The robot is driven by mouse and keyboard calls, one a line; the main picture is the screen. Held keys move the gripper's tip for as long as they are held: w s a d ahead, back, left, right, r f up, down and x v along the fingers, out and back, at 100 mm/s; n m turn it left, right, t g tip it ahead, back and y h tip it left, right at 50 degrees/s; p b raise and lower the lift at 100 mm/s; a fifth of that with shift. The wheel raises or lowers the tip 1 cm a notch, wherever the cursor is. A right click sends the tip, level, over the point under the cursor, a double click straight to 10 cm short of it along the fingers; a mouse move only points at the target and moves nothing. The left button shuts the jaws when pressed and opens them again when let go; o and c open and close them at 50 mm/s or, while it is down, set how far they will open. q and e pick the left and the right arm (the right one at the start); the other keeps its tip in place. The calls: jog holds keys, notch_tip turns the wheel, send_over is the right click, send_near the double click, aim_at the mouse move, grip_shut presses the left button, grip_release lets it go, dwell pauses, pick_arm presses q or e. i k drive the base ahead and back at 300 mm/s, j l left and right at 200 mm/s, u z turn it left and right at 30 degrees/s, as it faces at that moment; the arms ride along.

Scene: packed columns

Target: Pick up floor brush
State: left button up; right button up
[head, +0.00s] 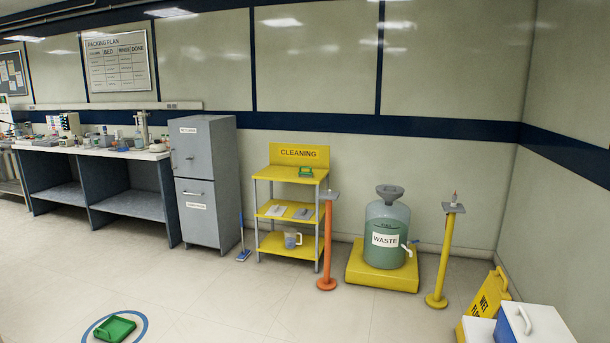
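A long-handled tool with a flat blue head (243,256) stands on the floor between the grey cabinet and the yellow cleaning shelf, its thin handle upright; it looks like a floor brush, but its bristles are too small to tell. A green tray-like item (115,329), perhaps a dustpan, lies inside a blue floor ring. A small green item (305,172) lies on the shelf's top; I cannot tell whether it is a brush. Neither of my grippers is in view.
The yellow cleaning shelf (288,195) and grey cabinet (204,215) stand by the back wall. An orange post (327,245), waste carboy (386,220) and yellow post (446,255) stand right of the shelf. A wet-floor sign (495,293) and white-lidded box (535,324) are at right. The central floor is clear.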

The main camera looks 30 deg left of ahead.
aim_at(304, 174)
jog(key=u, duration=1.4)
jog(key=i+z, duration=0.3)
jog(key=i, duration=0.4)
jog(key=i+l, duration=0.1)
jog(key=i, duration=0.65)
jog(key=i+l, duration=0.1)
jog(key=i, duration=0.65)
jog(key=i+l+u, duration=0.1)
jog(key=i, duration=0.65)
jog(key=i+j, duration=0.15)
jog(key=i, duration=0.65)
jog(key=i+j, duration=0.15)
jog(key=i, duration=0.65)
jog(key=i+j, duration=0.15)
jog(key=i, duration=0.65)
